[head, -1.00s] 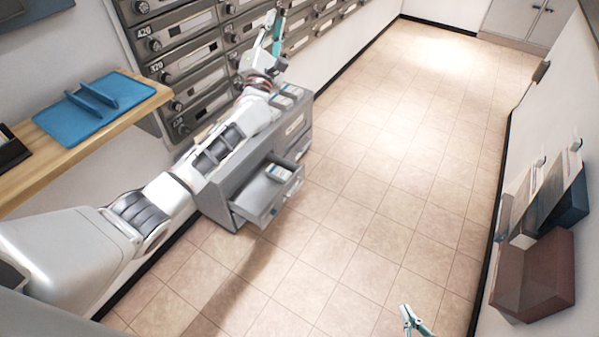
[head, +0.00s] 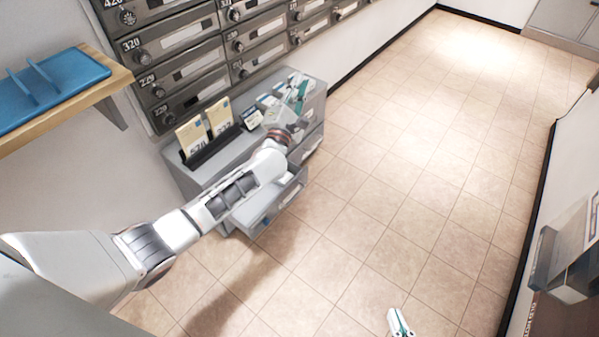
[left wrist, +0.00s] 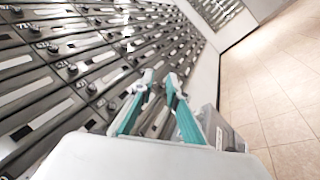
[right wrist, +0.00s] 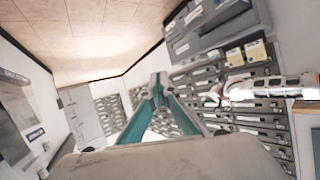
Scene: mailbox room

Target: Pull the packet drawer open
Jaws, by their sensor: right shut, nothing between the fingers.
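A grey drawer cabinet (head: 182,178) stands against the wall below the mailboxes. Its lower drawer (head: 262,222) sticks out, partly hidden by my left arm; I cannot see its contents clearly. A higher drawer front (head: 309,146) looks flush with the cabinet. My left gripper (head: 302,82) appears over the far end of the cabinet top, by small packets; its height above them is unclear. In the left wrist view its teal fingers (left wrist: 160,80) stand apart with nothing visible between them. My right gripper (head: 398,325) is shut and empty over the floor, away from the cabinet.
Two upright envelopes (head: 205,124) stand in a black holder on the cabinet. A wooden shelf (head: 95,104) with a blue tray (head: 55,85) juts out at left. Wall-mounted boxes (head: 575,270) are at right. The tiled floor (head: 400,170) between is clear.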

